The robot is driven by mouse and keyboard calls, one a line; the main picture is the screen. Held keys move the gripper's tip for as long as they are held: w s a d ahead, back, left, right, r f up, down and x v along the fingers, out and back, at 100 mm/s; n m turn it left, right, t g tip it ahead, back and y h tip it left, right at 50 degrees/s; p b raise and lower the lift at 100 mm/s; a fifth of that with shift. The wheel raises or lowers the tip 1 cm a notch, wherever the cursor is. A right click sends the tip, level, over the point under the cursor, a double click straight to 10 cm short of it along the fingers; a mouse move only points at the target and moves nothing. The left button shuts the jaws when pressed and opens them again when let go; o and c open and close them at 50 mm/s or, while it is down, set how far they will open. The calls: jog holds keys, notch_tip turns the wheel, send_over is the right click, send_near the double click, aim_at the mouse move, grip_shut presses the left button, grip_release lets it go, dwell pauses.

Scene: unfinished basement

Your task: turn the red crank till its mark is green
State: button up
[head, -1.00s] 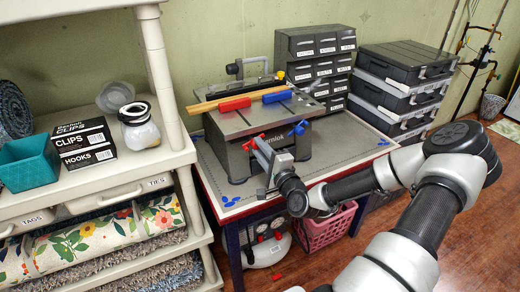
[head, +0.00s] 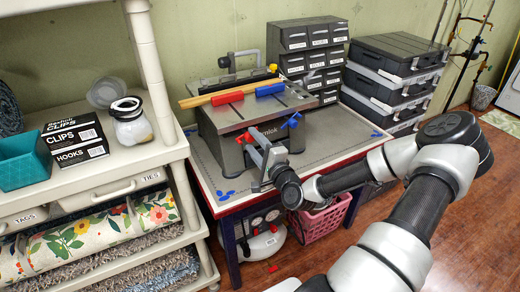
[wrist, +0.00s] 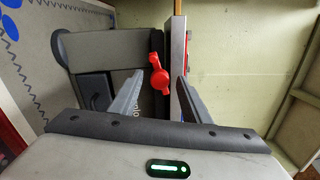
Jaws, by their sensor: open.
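The red crank (wrist: 159,75) is on the face of a grey bench machine (head: 240,121). In the wrist view its red hub and arms show between my fingertips. In the head view only a small red part (head: 241,138) shows beside my fingers. My gripper (wrist: 161,77) is open, one finger on each side of the crank in the picture; I cannot tell whether either touches it. No colour mark of the crank can be made out. A blue crank (head: 292,120) sits farther right on the same machine.
A red block (head: 228,97) and a blue block (head: 270,89) lie on the machine's top by a wooden strip. Drawer units (head: 308,35) and stacked cases (head: 398,52) stand behind and right. A shelf (head: 120,165) stands left. The worktop's right part is clear.

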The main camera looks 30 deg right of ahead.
jog(key=s+p, duration=0.1)
jog(key=s, duration=1.6)
jog(key=shift+s+d+p, duration=0.15)
jog(key=shift+d+p, duration=0.15)
jog(key=shift+p, duration=0.1)
